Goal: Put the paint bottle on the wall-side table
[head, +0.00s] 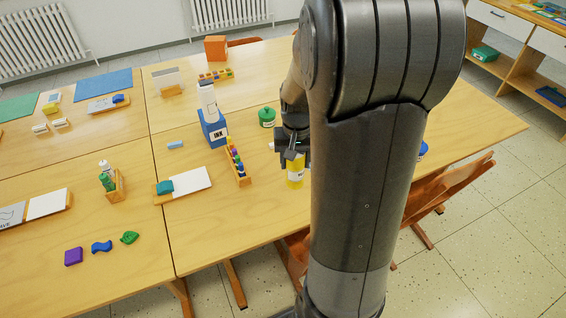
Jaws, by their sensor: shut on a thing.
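My gripper (293,158) is over the near right part of the joined wooden tables (215,232). It is shut on a yellow bottle (295,177) with a pale label, which looks like the paint bottle. The bottle is upright, its top hidden by the fingers. I cannot tell whether its base touches the tabletop. My arm hides part of the tables to the right of the bottle. Which table is the wall-side one is not clear; a wooden unit with white drawers (502,20) stands at the upper right.
A wooden chair (440,190) stands at the right table edge. Floor (490,220) is clear at right.

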